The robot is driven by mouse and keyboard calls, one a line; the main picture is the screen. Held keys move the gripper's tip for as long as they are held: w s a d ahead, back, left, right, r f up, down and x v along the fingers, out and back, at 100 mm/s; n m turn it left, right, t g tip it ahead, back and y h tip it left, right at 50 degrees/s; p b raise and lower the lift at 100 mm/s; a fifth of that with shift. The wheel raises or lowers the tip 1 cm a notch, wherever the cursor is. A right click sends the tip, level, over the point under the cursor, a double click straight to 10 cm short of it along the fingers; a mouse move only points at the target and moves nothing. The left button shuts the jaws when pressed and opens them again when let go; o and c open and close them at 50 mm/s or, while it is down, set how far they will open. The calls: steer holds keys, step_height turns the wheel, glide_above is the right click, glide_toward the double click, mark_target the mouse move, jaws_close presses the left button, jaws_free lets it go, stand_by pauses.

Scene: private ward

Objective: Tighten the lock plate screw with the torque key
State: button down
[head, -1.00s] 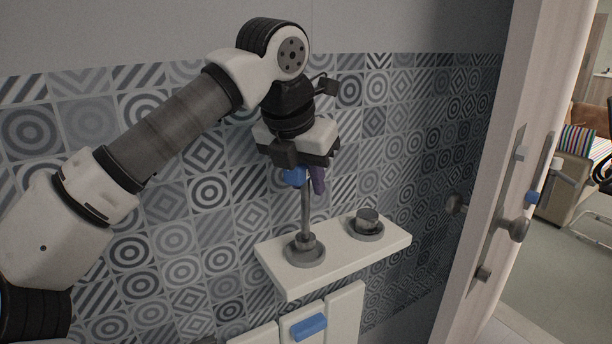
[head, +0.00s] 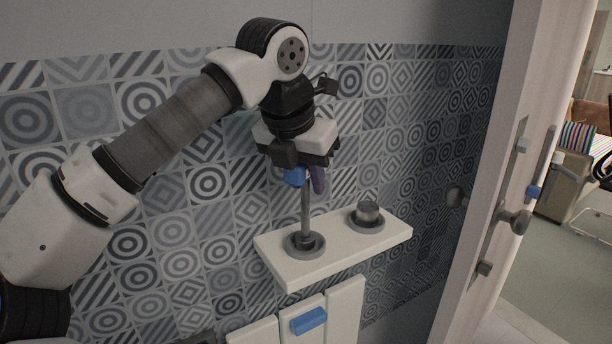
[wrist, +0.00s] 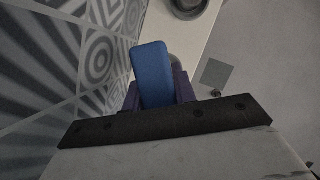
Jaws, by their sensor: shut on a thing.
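My gripper (head: 303,168) is shut on the blue handle of the torque key (head: 305,210), with purple finger pads at its sides. The blue handle also shows between the pads in the wrist view (wrist: 153,72). The key hangs upright, its grey shaft pointing down. Its lower end is at a round grey holder (head: 291,246) on the white shelf; I cannot tell whether it touches. The door at right carries a long lock plate (head: 504,190) with knobs. The plate's screw cannot be made out.
The white shelf (head: 340,257) also bears a grey round cup (head: 368,211) on a dish. Below it are white panels and a blue block (head: 309,320). The tiled wall (head: 150,210) is close behind my arm. The door (head: 475,150) stands at the right, with floor beyond.

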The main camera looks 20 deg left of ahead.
steer(key=shift+f, duration=0.25)
steer(key=c, duration=1)
jaws_free()
steer(key=shift+r, duration=0.1)
steer(key=shift+c, duration=0.2)
steer(key=shift+r, duration=0.1)
steer(key=w+d+p+v, duration=0.1)
steer(key=p+v, duration=1.1)
steer(key=v, duration=0.5)
steer(key=shift+a+r, duration=0.4)
steer(key=shift+r, duration=0.1)
steer(key=shift+w, duration=0.1)
